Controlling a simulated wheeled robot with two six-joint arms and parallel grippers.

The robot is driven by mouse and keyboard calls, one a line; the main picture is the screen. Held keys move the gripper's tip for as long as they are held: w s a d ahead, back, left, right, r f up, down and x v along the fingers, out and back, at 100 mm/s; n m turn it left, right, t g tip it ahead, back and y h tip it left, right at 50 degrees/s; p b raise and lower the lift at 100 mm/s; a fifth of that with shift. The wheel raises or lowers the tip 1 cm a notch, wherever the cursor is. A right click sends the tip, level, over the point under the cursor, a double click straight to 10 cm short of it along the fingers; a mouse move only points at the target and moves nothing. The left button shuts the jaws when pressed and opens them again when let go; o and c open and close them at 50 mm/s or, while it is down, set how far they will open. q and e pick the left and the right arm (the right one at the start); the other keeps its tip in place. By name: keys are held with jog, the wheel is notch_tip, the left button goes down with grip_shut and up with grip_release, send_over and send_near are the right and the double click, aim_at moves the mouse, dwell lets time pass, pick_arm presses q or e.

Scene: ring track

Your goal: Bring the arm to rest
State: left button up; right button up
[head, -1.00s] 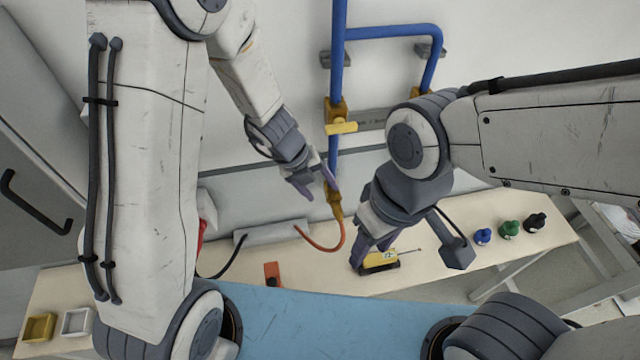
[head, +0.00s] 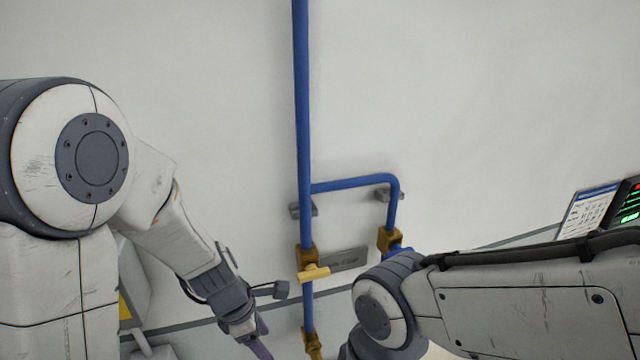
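My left gripper (head: 262,347) hangs at the bottom of the head view, left of the blue pipe and apart from it in the picture. Its fingers point down and run close to the lower edge, so their opening cannot be judged. My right arm comes in from the right and bends down at the lower middle. Its gripper is below the picture.
A blue pipe (head: 303,130) runs down the pale wall, with a side loop (head: 350,184) on its right. A panel with green lights (head: 628,205) stands at the right edge.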

pick_arm(q)
jog(key=s+a+r+m+t+y, duration=0.15)
jog(key=a+m, duration=0.25)
jog(key=m, duration=0.7)
jog(key=s+a+r+m+g+y, duration=0.1)
jog(key=s+a+r+m, duration=0.2)
jog(key=m, duration=0.7)
jog(key=s+d+f+m+g+b, duration=0.2)
jog(key=s+d+f+m+b, duration=0.5)
jog(key=s+d+b, duration=0.5)
notch_tip(320, 180, down, 3)
jog(key=d+h+b, duration=0.1)
jog(key=b, duration=0.2)
jog(key=shift+s+r+m, duration=0.2)
jog(key=shift+s+m, duration=0.1)
jog(key=shift+d, duration=0.1)
jog(key=shift+c, duration=0.3)
